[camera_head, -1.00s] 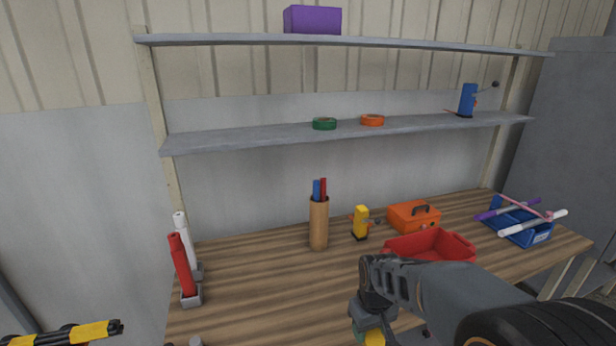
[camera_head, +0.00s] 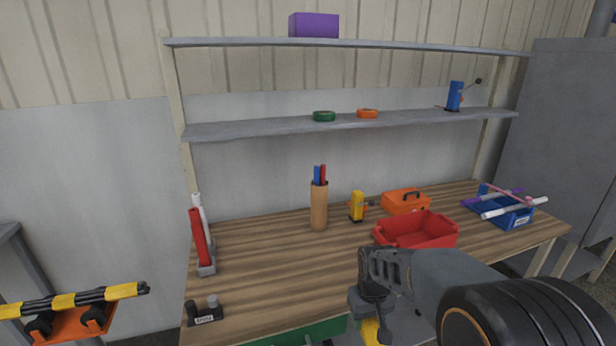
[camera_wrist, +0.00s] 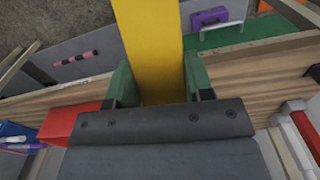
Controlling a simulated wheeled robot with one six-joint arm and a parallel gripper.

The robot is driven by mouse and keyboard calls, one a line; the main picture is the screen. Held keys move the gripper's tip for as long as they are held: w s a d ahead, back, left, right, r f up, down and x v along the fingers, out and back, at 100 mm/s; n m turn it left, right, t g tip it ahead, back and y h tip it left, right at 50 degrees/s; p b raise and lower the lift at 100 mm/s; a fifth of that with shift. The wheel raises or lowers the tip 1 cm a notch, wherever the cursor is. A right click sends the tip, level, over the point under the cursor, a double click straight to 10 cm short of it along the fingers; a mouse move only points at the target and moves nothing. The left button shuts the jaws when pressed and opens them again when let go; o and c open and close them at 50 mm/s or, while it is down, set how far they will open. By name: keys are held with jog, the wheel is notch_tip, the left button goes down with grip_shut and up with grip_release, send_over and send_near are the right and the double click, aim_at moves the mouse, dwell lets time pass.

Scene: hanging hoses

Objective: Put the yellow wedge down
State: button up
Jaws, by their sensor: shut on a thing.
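The yellow wedge (camera_wrist: 155,50) is held between the two green finger pads of my gripper (camera_wrist: 154,84) in the wrist view. It fills the upper middle of that view, and its far end runs out of the picture. In the head view my gripper (camera_head: 372,308) is in front of the workbench (camera_head: 270,262), and a bit of the yellow wedge (camera_head: 371,331) shows below it, cut by the bottom edge. My arm hides part of the bench's front right.
A red bin (camera_head: 416,232), an orange toolbox (camera_head: 405,202) and a blue caddy (camera_head: 508,211) stand on the right. A brown holder (camera_head: 319,206) stands mid-bench. A red tube (camera_head: 200,240) and a small black holder (camera_head: 206,312) are at the left. The left-centre bench is clear.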

notch_tip(320, 180, down, 17)
jog(key=w+d+m, duration=0.2)
jog(key=shift+w+d+f, duration=0.2)
jog(key=shift+d, duration=0.1)
